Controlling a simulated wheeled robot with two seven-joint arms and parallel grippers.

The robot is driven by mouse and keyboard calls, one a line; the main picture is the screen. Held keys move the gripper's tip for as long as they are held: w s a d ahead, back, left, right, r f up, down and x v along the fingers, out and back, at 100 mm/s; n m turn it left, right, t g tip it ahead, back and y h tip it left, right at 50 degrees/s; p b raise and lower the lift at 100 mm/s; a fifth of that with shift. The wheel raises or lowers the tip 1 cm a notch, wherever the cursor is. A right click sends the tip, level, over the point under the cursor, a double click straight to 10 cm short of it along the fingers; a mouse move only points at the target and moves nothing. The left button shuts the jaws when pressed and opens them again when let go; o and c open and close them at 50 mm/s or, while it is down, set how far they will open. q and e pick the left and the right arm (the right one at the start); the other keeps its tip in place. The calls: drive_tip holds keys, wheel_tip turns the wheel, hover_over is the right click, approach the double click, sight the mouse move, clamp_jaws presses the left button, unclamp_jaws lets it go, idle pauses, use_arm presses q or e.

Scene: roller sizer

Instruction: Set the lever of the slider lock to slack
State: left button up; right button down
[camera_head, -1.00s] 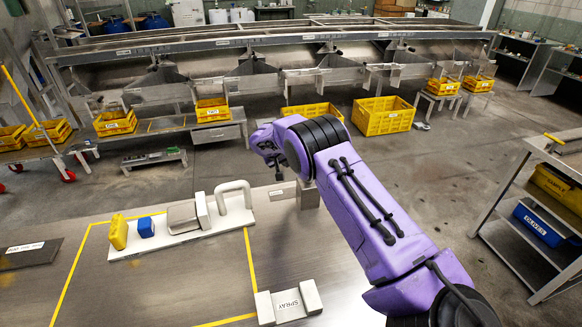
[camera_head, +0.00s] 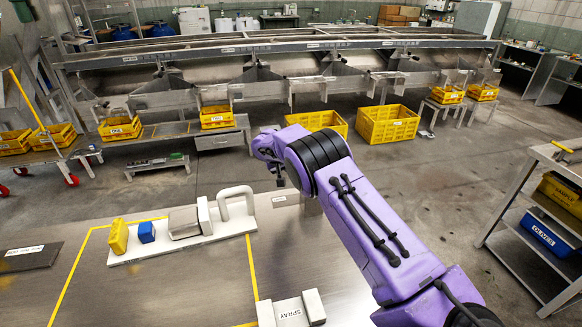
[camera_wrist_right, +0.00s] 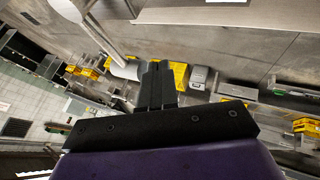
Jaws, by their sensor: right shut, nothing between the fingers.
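No part with a readable slider lock label shows, and I cannot tell a lever position. A white base plate (camera_head: 190,244) on the steel bench carries a yellow block (camera_head: 119,236), a blue block (camera_head: 146,232), a grey box (camera_head: 184,222) and an upright white looped handle (camera_head: 237,203). I cannot tell whether any of these is the lock. My right gripper (camera_wrist_right: 158,85) is shut and empty in the right wrist view. In the head view my purple right arm reaches beyond the bench's far side, to the right of the handle; its fingertips are not clear there. My left gripper is out of view.
A SPRAY holder (camera_head: 291,313) stands at the bench's front. A dark mat (camera_head: 28,257) lies at left. Yellow crates (camera_head: 388,124) stand on the floor before the long roller machine (camera_head: 270,45). A shelf trolley (camera_head: 545,215) stands at right. The bench inside the yellow tape is mostly clear.

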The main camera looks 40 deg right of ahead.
drive_tip(key=b+v, duration=0.3)
drive_tip(key=v, duration=0.7)
